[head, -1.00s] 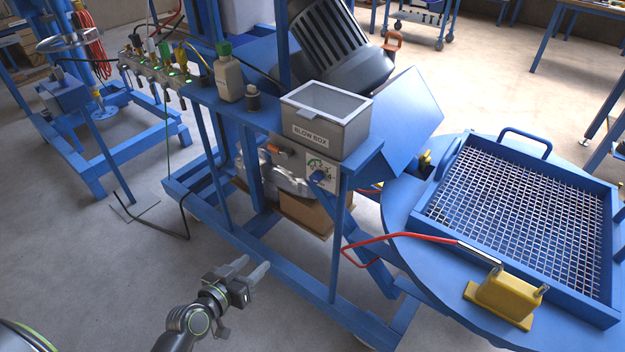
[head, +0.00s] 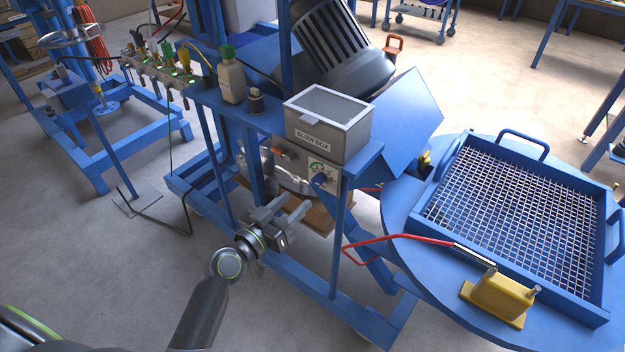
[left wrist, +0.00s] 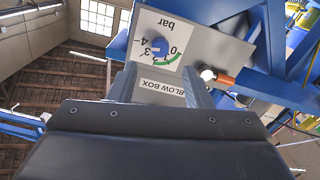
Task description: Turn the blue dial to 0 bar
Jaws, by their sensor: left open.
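The blue dial (head: 319,180) sits on a white, numbered scale plate with a green arc, on the front of the grey panel under the blow box. In the left wrist view the dial (left wrist: 158,47) and its scale appear upside down, with "bar", 0, 3 and 4 legible. I cannot tell exactly where the dial points. My left gripper (head: 290,208) is open and empty, below and left of the dial in the head view, apart from it. Its fingers (left wrist: 157,90) frame the BLOW BOX label, with the dial beyond their tips. My right gripper is not in view.
The grey blow box (head: 328,120) stands on the blue frame above the panel. An orange-handled valve (head: 284,153) is left of the dial. A blue post (head: 339,235) stands below right. A red-handled tool (head: 400,241) and yellow block (head: 498,298) are on the round table.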

